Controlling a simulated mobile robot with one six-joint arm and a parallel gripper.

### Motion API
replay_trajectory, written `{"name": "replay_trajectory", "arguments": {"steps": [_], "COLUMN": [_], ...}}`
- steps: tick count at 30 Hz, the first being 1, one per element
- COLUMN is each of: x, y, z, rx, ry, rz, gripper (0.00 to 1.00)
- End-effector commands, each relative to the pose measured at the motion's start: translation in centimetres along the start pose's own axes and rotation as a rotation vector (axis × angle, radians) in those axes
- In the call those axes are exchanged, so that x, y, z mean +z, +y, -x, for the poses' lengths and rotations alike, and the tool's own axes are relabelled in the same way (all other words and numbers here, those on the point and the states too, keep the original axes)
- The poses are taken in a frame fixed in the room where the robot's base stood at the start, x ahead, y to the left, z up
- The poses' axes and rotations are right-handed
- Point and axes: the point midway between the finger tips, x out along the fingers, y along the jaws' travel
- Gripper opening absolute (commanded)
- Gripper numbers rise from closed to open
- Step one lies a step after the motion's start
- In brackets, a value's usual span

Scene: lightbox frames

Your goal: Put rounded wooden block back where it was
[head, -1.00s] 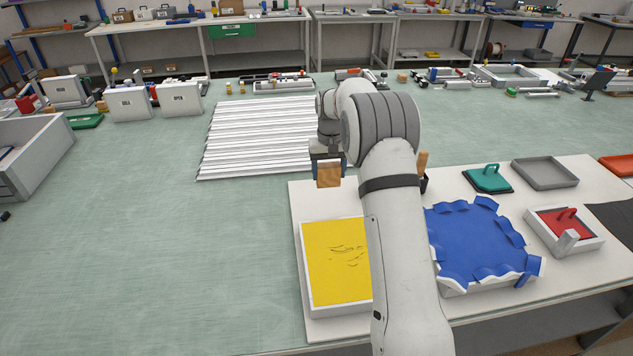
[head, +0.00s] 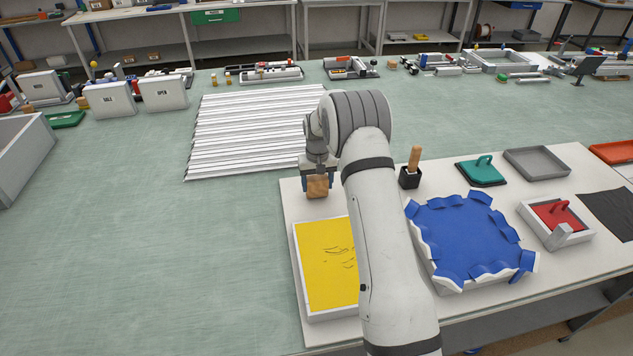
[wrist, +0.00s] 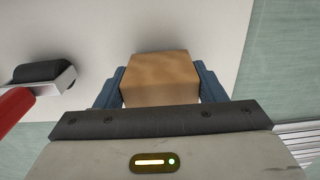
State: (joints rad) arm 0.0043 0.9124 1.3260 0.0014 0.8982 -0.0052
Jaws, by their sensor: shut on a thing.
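The rounded wooden block (head: 318,186) is a small tan-brown piece. It is between the blue fingers of my gripper (head: 318,180), which is shut on it. In the head view they are over the back left corner of the white board (head: 292,207), behind the yellow tray. The wrist view shows the block (wrist: 160,78) clamped between both fingers (wrist: 160,90), with the pale board behind it. I cannot tell whether the block touches the board.
A yellow tray (head: 325,262) and a blue-lined tray (head: 465,240) lie on the board. A black holder with a wooden handle (head: 414,160) stands behind my arm. White slats (head: 240,135) lie to the back left.

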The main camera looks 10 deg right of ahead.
Motion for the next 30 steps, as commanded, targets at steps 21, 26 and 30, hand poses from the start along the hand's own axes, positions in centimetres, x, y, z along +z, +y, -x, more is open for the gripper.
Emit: {"name": "replay_trajectory", "arguments": {"steps": [21, 26, 30], "x": [0.0, 0.0, -0.04], "y": [0.03, 0.04, 0.05], "z": [-0.67, -0.64, -0.03], "rx": [0.0, 0.0, 0.0], "ry": [0.0, 0.0, 0.002], "rz": [0.0, -0.001, -0.001], "gripper": [0.85, 0.85, 0.85]}}
